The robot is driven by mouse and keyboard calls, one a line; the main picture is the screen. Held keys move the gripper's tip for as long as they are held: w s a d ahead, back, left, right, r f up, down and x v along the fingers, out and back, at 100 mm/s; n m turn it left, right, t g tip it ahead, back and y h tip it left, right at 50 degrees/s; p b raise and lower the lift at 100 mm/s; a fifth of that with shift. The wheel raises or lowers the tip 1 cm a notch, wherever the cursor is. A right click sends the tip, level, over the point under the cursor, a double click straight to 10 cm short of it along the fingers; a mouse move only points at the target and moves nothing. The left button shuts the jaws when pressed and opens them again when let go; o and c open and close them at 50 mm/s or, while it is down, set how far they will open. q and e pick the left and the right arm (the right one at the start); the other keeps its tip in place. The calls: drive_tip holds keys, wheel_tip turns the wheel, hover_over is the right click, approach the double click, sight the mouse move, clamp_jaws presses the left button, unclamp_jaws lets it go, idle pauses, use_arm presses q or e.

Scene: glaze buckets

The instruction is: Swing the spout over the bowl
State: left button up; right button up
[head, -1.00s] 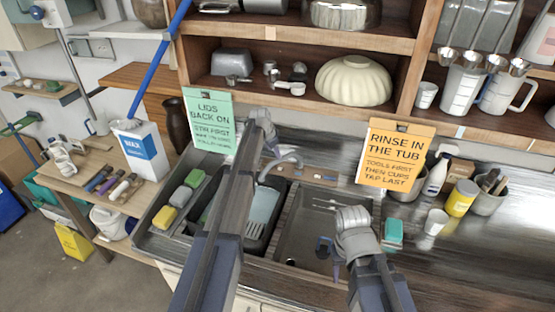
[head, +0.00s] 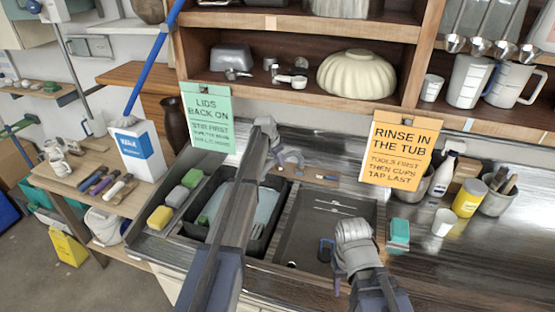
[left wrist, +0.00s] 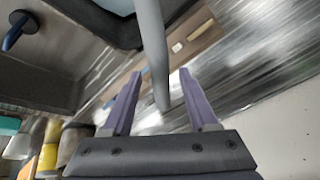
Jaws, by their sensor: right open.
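The grey curved spout (head: 291,157) rises behind the sink in the head view, partly hidden by my left arm. In the left wrist view the spout (left wrist: 152,45) runs between the two purple fingers of my left gripper (left wrist: 160,73), with a gap on either side. That gripper (head: 274,150) is open around it. The dark sink bowl (head: 300,238) lies right of the spout; a black tub (head: 262,241) with pale bluish content stands left of it, partly behind my arm. My right gripper (head: 354,230) is over the bowl's right edge, open and empty.
A blue item (head: 326,250) lies in the bowl. A teal sponge (head: 400,232), white cup (head: 441,222) and yellow tin (head: 468,198) stand on the right counter. An orange sign (head: 400,150) and a green sign (head: 210,118) hang in front of the shelf.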

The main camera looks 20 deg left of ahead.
use_arm(q)
clamp_jaws()
idle(1.3)
